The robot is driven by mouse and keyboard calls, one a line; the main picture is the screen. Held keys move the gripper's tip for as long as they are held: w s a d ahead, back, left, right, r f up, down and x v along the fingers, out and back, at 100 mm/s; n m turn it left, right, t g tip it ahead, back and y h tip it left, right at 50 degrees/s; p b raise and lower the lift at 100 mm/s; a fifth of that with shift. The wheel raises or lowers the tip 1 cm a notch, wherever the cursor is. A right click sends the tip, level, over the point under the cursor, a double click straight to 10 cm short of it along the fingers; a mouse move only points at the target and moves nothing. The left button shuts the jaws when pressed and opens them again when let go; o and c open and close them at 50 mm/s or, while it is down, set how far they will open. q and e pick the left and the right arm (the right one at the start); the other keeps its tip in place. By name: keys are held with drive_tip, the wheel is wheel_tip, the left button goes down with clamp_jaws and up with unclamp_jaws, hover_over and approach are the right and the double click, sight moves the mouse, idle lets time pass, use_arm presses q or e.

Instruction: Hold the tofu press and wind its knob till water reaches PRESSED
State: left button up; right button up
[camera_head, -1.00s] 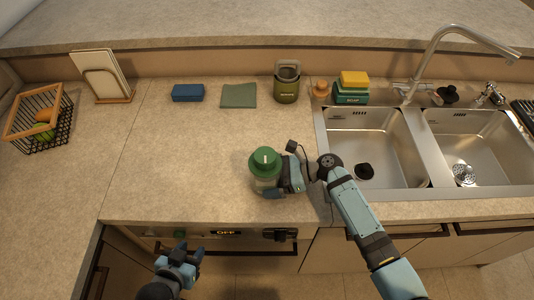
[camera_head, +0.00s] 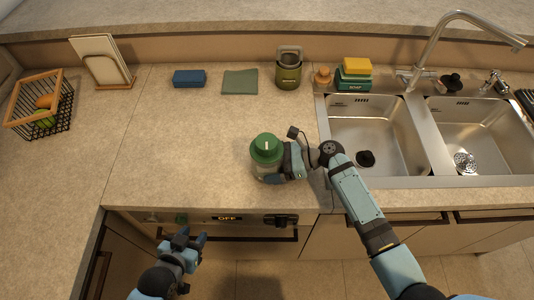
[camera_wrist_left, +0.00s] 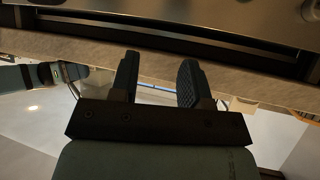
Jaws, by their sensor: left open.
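The tofu press (camera_head: 266,151), with a green knob on top bearing a white mark and a pale body, stands upright on the counter left of the sinks. My right gripper (camera_head: 274,174) is at its right side, with one finger across the front of the body; the far finger is hidden. It appears shut on the press. My left gripper (camera_head: 184,241) is open and empty, in front of the counter edge and lower left of the press. Its two parted fingers (camera_wrist_left: 158,78) show in the left wrist view with nothing between them. The water level is not readable.
A blue sponge (camera_head: 189,78), a green cloth (camera_head: 240,82) and a green canister (camera_head: 289,74) stand along the back. A wire basket (camera_head: 40,105) is at far left. A double sink (camera_head: 428,140) lies right. Counter left of the press is clear.

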use_arm(q)
drive_tip(key=shift+o, duration=0.4)
drive_tip(key=o, duration=0.4)
drive_tip(key=shift+w+r, duration=0.1)
drive_tip(key=shift+c, duration=0.2)
drive_tip(key=o, duration=0.3)
drive_tip(key=shift+n+h, duration=0.5)
drive_tip(key=shift+n, duration=0.1)
drive_tip(key=w+d+r, duration=0.4)
drive_tip(key=w+r, duration=0.1)
drive_tip(key=shift+d+r, duration=0.25)
drive_tip(key=shift+r, duration=0.05)
drive_tip(key=shift+o, duration=0.2)
drive_tip(key=w+d+r+g+h, duration=0.2)
drive_tip(key=w+d+r+g, duration=0.15)
drive_tip(key=d+r, duration=0.4)
drive_tip(key=w+d+r+g+h, duration=0.1)
drive_tip(key=w+d+r+g, duration=0.1)
drive_tip(key=w+d+r, duration=0.35)
drive_tip(key=m+g+y, duration=0.3)
drive_tip(key=g+y, duration=0.3)
drive_tip(key=y, duration=0.1)
approach(266, 142)
drive_tip(key=shift+t, duration=0.25)
wheel_tip(266, 142, down, 10)
drive_tip(key=shift+s+d+f, duration=0.1)
drive_tip(key=shift+s+f, duration=0.05)
drive_tip(key=shift+f, duration=0.05)
